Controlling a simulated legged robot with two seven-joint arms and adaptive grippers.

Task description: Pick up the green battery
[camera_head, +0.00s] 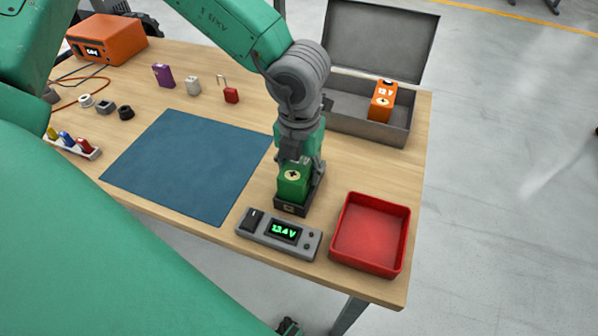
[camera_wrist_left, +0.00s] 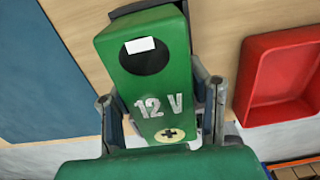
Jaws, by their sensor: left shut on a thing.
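The green battery (camera_head: 292,184) is upright in the black cradle (camera_head: 291,208) behind the tester (camera_head: 280,233), whose screen reads about 13.4 V. My left gripper (camera_head: 302,165) comes down from above and is shut on the battery. In the left wrist view the battery (camera_wrist_left: 150,75), marked 12 V, lies between the two fingers (camera_wrist_left: 160,110). Whether it still touches the cradle's floor cannot be told. My right gripper is not in view.
A red tray (camera_head: 337,255) stands empty at the right front. An open grey case (camera_head: 345,125) holds an orange battery (camera_head: 383,101). A blue mat (camera_head: 188,163) lies clear. An orange unit (camera_head: 107,39), a purple block (camera_head: 163,76) and small parts are at the left and back.

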